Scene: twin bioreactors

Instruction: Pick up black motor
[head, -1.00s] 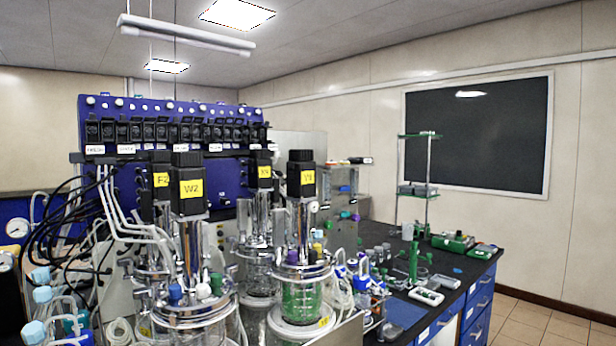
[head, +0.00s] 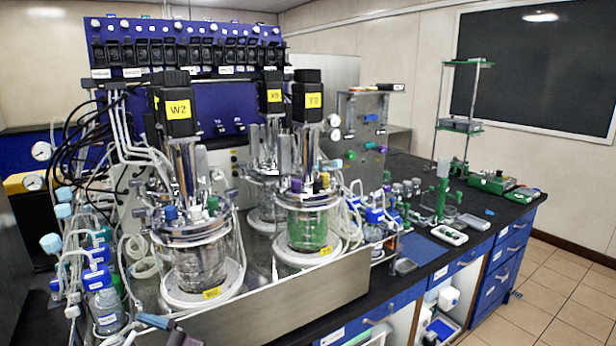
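Several black motors with yellow labels stand upright on top of the glass bioreactor vessels. The nearest motor (head: 178,108), labelled W2, sits on the steel column of the front left vessel (head: 197,262). A second motor (head: 308,97) sits on the vessel with the green band (head: 307,228). A third motor (head: 270,92) stands just behind and left of the second. Another motor is mostly hidden behind the W2 one. I cannot identify either of my grippers in the head view, and nothing is touching the motors.
A blue panel (head: 228,98) with a row of black pump units stands behind the vessels. Tubes and cables (head: 85,135) crowd the left side. A low steel tray wall (head: 300,302) fronts the vessels. Small lab items cover the black bench at right. A small grey object (head: 155,321) at the bottom edge is unclear.

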